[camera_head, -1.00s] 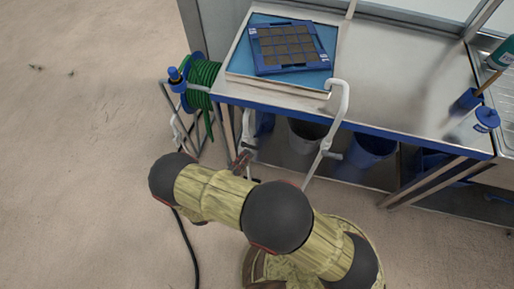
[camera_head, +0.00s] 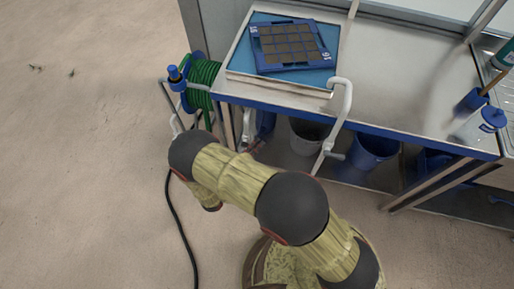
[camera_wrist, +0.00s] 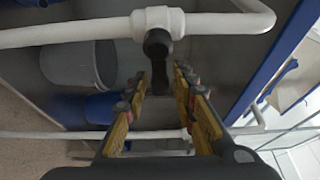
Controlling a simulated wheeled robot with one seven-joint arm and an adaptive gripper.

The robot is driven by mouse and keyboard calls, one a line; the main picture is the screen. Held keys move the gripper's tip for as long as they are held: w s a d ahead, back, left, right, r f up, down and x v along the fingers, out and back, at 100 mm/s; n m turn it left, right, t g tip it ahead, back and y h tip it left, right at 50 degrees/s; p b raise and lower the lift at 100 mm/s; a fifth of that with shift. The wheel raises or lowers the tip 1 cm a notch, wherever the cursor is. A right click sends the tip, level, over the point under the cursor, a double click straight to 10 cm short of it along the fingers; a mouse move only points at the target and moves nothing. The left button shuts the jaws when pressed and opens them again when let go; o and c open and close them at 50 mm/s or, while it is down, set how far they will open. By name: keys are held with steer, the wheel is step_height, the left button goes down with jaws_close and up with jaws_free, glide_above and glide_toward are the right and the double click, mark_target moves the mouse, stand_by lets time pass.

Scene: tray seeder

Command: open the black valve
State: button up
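The black valve (camera_wrist: 158,45) shows in the wrist view as a dark handle on a white tee fitting (camera_wrist: 157,20) of a white pipe. The handle points down the picture toward my gripper. My gripper (camera_wrist: 162,82) is open, with one yellow finger on each side of the handle's lower end. Gaps show between the fingers and the handle, and I see no clear contact.
A steel table (camera_head: 400,75) with a blue edge bears a blue seed tray (camera_head: 291,46). A white pipe (camera_head: 341,110) bends down over its front edge. Buckets (camera_head: 372,150) stand below. A green hose reel (camera_head: 203,85) is at the table's left. Open floor lies left.

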jaws_close()
steer(key=shift+f, duration=0.1)
stand_by(0.4)
steer(key=m+p, duration=0.1)
steer(key=f+m+g+p, duration=0.1)
steer(key=shift+m+y, duration=0.4)
steer(key=shift+w+a+f+m+y+p, duration=0.15)
steer(key=shift+a+f+m+y+p, duration=0.35)
steer(key=shift+m, duration=0.65)
steer(key=shift+w+a+f+m+y+p, duration=0.1)
steer(key=shift+a+f+m+y+p, duration=0.25)
steer(key=shift+f+m+y, duration=0.55)
steer(key=shift+w+a+f+m+y+p, duration=0.15)
steer(key=shift+a+f+m+y+p, duration=0.25)
steer(key=shift+m, duration=0.95)
steer(key=shift+g, duration=0.3)
